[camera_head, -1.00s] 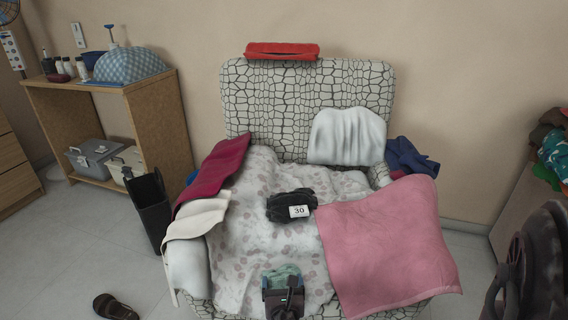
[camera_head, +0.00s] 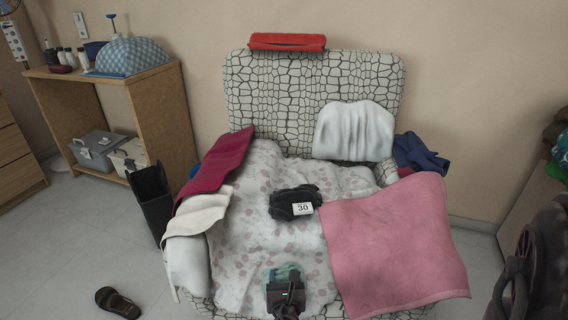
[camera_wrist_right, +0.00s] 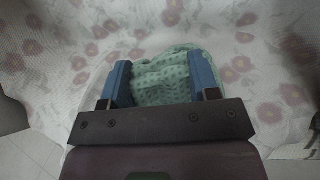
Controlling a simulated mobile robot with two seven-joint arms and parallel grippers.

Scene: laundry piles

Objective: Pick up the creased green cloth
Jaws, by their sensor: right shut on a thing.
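The creased green cloth (camera_head: 283,272) lies at the front of the armchair seat, on a white throw with a pink floral pattern (camera_head: 237,262). In the right wrist view the cloth (camera_wrist_right: 165,78) is bunched between two blue fingers. My right gripper (camera_head: 286,284) comes in from the bottom of the head view and is shut on the cloth. It also shows in the right wrist view (camera_wrist_right: 160,88), with a finger on each side of the cloth. Part of the cloth is hidden behind the gripper. My left gripper is not in view.
A black bundle with a "30" tag (camera_head: 290,203) lies mid-seat. A pink towel (camera_head: 395,245) covers the right side; maroon (camera_head: 217,168) and cream (camera_head: 200,214) cloths hang on the left arm. A black bin (camera_head: 152,205) stands left. A shoe (camera_head: 117,302) is on the floor.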

